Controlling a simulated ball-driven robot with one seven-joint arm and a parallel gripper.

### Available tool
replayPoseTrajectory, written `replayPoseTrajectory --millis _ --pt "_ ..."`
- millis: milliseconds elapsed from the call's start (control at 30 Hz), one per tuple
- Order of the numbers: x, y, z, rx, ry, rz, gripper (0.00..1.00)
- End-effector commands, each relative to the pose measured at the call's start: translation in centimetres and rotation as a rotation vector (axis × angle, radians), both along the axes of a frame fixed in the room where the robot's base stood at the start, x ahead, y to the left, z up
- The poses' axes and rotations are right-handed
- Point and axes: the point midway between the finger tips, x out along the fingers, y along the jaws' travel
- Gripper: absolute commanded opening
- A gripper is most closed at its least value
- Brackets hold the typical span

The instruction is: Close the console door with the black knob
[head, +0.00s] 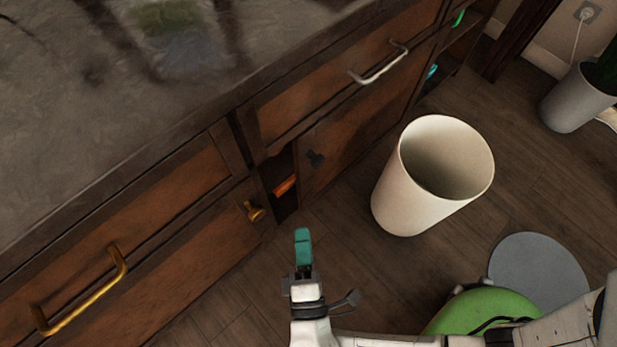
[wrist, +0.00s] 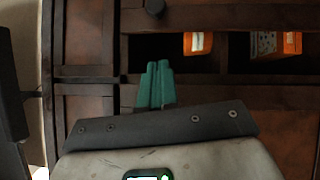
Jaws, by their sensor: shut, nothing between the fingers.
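The console door (head: 352,135) with the black knob (head: 315,157) stands ajar. A dark gap shows at its left edge, with something orange (head: 285,186) inside. In the wrist view a dark knob (wrist: 155,8) sits at the top edge on a brown door panel (wrist: 225,17). Below that panel are dark openings with orange items (wrist: 198,42). My gripper (head: 303,238) has teal fingers and is shut and empty. It is in front of the console, below and apart from the black knob in the head view. Its fingers also show in the wrist view (wrist: 157,85).
A cream bin (head: 400,195) stands on the floor close to the right of the door. A brass knob (head: 254,211) and a brass handle (head: 85,295) stick out at left. A silver handle (head: 380,66) is on the drawer above. A grey planter (head: 570,103) is at far right.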

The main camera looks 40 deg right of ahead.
Motion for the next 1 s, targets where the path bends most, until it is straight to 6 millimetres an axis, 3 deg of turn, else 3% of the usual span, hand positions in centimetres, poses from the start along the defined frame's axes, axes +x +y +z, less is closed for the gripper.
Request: replayPoseTrajectory --millis 467,700,1000 --pt "7.0 -5.6 0.8 0.0 -0.002 -0.007 0.0" --pt "7.4 -8.6 1.4 0.001 0.0 -0.006 0.0" --pt "7.5 -9.5 1.6 0.001 0.0 -0.004 0.0"
